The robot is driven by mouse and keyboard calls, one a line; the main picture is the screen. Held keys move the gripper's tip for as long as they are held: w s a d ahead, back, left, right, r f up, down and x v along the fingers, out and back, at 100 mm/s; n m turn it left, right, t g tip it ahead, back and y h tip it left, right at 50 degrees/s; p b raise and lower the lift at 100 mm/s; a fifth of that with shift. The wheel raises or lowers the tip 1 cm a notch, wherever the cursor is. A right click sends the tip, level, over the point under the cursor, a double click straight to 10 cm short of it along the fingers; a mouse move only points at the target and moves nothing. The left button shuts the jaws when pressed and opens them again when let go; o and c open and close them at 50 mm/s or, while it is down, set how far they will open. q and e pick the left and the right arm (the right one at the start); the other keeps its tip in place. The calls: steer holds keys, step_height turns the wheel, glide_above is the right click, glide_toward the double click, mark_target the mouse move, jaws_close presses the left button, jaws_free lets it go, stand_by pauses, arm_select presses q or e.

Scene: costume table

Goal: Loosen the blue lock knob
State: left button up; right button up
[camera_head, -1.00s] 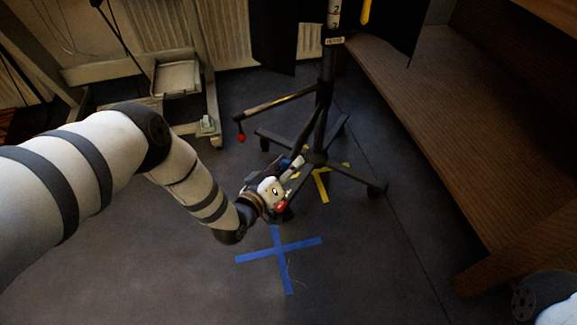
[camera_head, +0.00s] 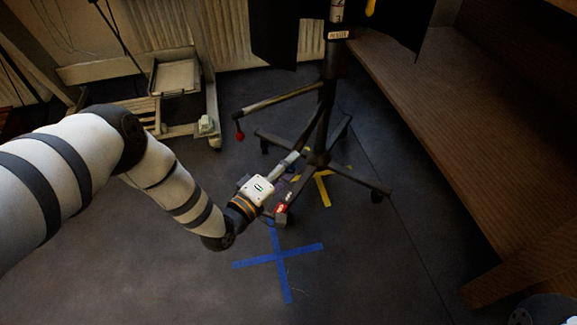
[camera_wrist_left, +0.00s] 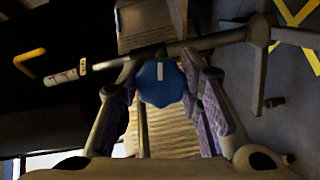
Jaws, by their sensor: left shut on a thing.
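The blue lock knob (camera_wrist_left: 161,83) is round with a lobed rim and a pale stripe on its face. It sits at the stand's pole in the left wrist view, between the two fingers. My left gripper (camera_wrist_left: 160,92) is shut on it, with purple-padded fingers on either side. In the head view my left gripper (camera_head: 291,162) reaches to the lower part of the dark wheeled stand (camera_head: 326,110), and the knob is hidden there. My right gripper is not in view.
A side arm of the stand ends in a red knob (camera_head: 240,136). The stand's legs spread on casters over the floor. A wooden bench (camera_head: 430,110) runs along the right. A wheeled frame (camera_head: 206,125) stands at the left. The floor around the blue tape cross (camera_head: 279,256) is clear.

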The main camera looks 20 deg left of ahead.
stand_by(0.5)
arm_select(q)
steer(key=o, duration=1.2)
steer(key=v, duration=1.2)
